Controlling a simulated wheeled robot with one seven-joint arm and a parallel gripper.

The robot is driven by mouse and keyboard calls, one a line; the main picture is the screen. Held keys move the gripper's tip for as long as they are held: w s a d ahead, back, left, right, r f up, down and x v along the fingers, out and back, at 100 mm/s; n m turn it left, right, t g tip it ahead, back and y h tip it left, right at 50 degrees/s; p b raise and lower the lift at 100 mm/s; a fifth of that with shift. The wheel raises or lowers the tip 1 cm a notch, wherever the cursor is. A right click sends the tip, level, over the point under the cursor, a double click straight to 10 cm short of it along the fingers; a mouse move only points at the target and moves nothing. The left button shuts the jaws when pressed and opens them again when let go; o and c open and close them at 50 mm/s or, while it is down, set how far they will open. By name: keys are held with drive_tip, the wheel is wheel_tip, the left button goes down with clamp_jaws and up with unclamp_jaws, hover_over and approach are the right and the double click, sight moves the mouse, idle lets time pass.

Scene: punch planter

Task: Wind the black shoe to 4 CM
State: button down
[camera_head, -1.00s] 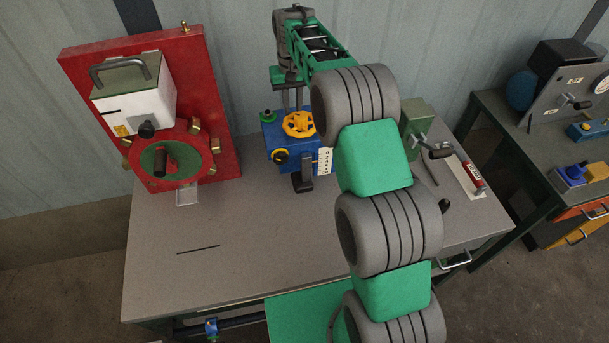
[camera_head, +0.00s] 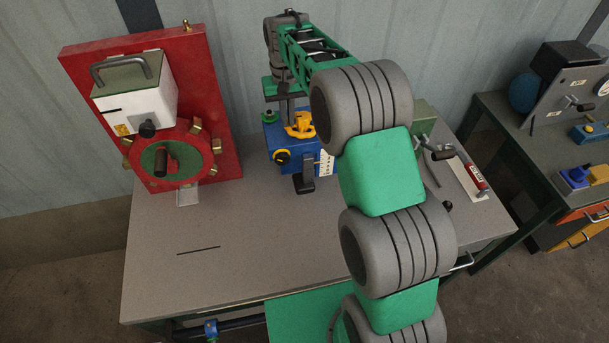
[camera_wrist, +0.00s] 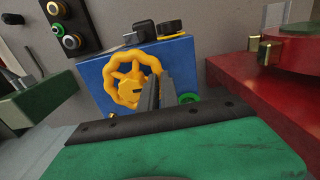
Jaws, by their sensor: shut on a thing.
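The blue box (camera_head: 283,140) stands at the back of the bench, with a yellow handwheel (camera_head: 300,126) on top. The black shoe (camera_head: 305,181) sticks out low at its front, beside a white dotted plate (camera_head: 327,163) partly hidden by my arm. The shoe's reading against any scale is too small to make out. In the wrist view the handwheel (camera_wrist: 128,84) lies on the box (camera_wrist: 92,75), and my gripper (camera_wrist: 158,92) is shut on the right side of its rim. The shoe appears at the box's far edge (camera_wrist: 145,30).
A black-and-yellow knob (camera_head: 281,158) and a green button (camera_head: 268,117) are on the blue box. A red panel (camera_head: 215,90) with a white unit stands left. A red-handled tool (camera_head: 474,180) lies right. The bench's front left (camera_head: 190,275) is clear.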

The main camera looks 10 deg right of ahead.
drive_tip(key=shift+r, duration=3.2)
drive_tip(key=shift+s+d+r, duration=0.1)
drive_tip(key=shift+r, duration=0.15)
drive_tip(key=s+d+r+t+b, duration=0.1)
drive_tip(key=s+r, duration=0.1)
drive_tip(key=s, duration=0.4)
drive_tip(key=s+d+r+t+b, duration=0.1)
drive_tip(key=s+d+r+b, duration=0.1)
drive_tip(key=s, duration=0.5)
drive_tip(key=s+d+f+t+b, duration=0.1)
drive_tip(key=s+f, duration=0.5)
drive_tip(key=s, duration=0.7)
drive_tip(key=shift+f+t, duration=0.2)
drive_tip(key=shift+t, duration=0.6)
drive_tip(key=shift+s, duration=0.1)
